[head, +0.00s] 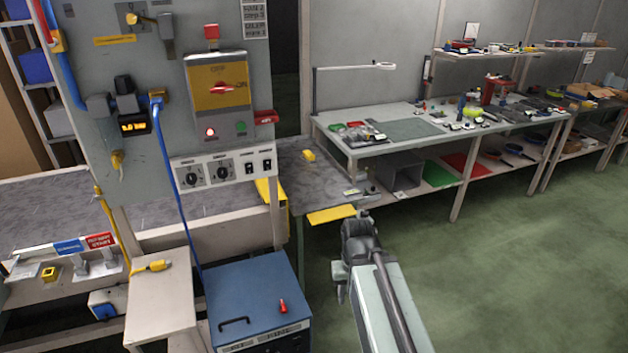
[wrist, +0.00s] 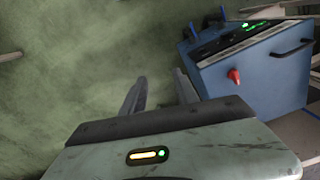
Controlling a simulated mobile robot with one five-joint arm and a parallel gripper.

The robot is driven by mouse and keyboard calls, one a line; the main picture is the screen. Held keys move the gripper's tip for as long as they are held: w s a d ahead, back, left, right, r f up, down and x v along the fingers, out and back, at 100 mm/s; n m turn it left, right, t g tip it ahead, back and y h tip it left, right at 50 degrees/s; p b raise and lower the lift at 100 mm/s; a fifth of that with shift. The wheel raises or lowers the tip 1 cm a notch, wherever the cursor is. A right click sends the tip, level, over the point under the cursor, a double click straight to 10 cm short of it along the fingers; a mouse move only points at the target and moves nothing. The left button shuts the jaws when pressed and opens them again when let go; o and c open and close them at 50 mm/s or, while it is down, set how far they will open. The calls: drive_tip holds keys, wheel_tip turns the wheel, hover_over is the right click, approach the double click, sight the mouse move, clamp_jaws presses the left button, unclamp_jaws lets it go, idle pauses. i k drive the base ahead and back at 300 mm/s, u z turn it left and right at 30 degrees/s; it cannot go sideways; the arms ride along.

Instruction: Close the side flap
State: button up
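A flat yellow plate (head: 331,214), which looks like the side flap, sticks out level from the near edge of the grey conveyor table (head: 322,178). A second yellow panel (head: 270,196) shows upright behind the control panel's post. My gripper (head: 352,232) is just right of and below the yellow plate in the head view; I cannot tell if they touch. In the wrist view, my gripper (wrist: 158,90) has its two fingers apart, with only green floor between them. The flap does not show in the wrist view.
A blue cabinet (head: 257,300) with a red knob stands left of my arm; the wrist view also shows it (wrist: 252,72). A control panel (head: 220,100) rises at left. A workbench (head: 400,130) with tools stands behind. The green floor at right is clear.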

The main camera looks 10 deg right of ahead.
sight(321, 218)
drive_tip(key=z, duration=0.05)
drive_tip(key=i, duration=0.7)
drive_tip(key=u, duration=1.2)
drive_tip(key=k, duration=0.5)
drive_tip(key=u, duration=0.5)
